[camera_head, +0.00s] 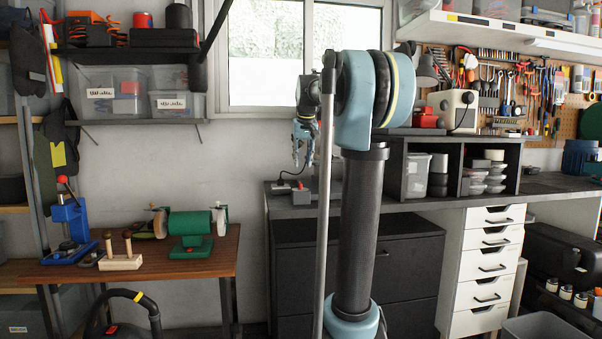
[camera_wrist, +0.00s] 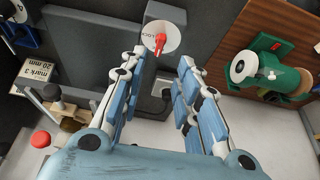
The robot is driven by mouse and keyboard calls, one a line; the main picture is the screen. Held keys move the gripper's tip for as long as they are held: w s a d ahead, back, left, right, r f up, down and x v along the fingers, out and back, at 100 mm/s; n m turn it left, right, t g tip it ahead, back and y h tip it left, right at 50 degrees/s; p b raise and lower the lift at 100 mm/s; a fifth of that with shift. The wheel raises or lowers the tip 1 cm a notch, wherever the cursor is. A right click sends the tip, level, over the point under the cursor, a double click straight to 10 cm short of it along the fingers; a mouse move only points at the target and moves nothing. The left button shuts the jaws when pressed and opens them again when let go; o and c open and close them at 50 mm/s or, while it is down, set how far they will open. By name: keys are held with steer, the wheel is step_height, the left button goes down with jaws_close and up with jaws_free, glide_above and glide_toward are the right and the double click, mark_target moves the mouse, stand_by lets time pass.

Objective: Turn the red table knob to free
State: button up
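The red knob (camera_wrist: 160,42) sits on a round white dial plate (camera_wrist: 150,36) with the word LOCK printed on it, at the top of the wrist view. The plate is on a grey box (camera_wrist: 165,12). In the head view the box (camera_head: 301,197) stands on the dark bench, with the small red knob (camera_head: 301,186) on top. My gripper (camera_head: 303,164) hangs pointing down just above it. In the wrist view my gripper (camera_wrist: 161,57) is open and empty, its blue fingers spread apart below the dial. The knob appears clear of both fingers.
The dark shelf unit (camera_head: 398,181) stands to the right. A wooden table (camera_head: 170,256) with a green grinder (camera_head: 191,222) and a blue press (camera_head: 70,220) is at the left. The bench front near the box is clear.

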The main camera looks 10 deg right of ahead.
steer(key=shift+v, duration=1.1)
steer(key=s+f+g, duration=0.2)
steer(key=s+f, duration=3.7)
steer(key=shift+s+a+f, duration=0.25)
steer(key=shift+a+f, duration=0.1)
steer(key=shift+w+f, duration=0.2)
steer(key=shift+w, duration=0.3)
